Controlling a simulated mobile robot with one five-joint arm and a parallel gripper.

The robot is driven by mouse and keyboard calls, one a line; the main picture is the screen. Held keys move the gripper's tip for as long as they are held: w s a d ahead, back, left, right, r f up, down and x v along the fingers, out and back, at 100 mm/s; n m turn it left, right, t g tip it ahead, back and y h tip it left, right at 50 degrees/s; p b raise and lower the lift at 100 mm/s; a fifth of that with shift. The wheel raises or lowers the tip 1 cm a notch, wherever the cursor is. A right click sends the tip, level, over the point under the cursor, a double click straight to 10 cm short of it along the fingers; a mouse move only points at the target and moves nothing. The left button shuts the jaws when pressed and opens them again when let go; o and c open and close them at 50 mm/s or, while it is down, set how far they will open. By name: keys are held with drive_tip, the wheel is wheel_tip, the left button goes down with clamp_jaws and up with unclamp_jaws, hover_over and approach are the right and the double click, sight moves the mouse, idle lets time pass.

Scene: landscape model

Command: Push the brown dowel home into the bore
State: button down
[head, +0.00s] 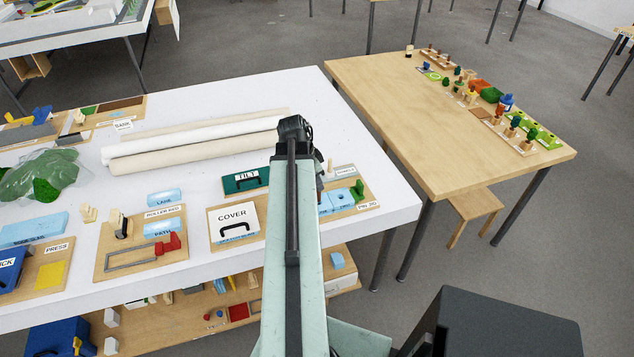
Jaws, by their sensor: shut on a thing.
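The pin jig board (369,207) lies at the right end of the white table. It carries a light blue block (341,198) with a dark round opening in its top and an upright green piece (358,189). A small pale peg (330,168) stands behind the block. My gripper (319,187) shows only as a dark sliver beside my arm, at the left edge of this board. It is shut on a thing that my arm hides. I cannot make out the brown dowel, or how it sits against a bore.
The cover board (233,239) lies left of my arm, with the green tilt block (246,180) behind it. Pale rolls (190,142) lie across the table farther back. A wooden table (420,130) with small models stands at the right, across a gap.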

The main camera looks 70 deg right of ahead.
drive_tip(key=shift+f+b, duration=1.75)
drive_tip(key=shift+f, duration=0.15)
drive_tip(key=c, duration=1.4)
unclamp_jaws()
drive_tip(key=shift+o, duration=0.2)
drive_tip(key=shift+r, duration=0.15)
drive_tip(key=p+v, duration=0.7)
drive_tip(key=shift+r, duration=0.25)
drive_tip(key=shift+w, duration=0.2)
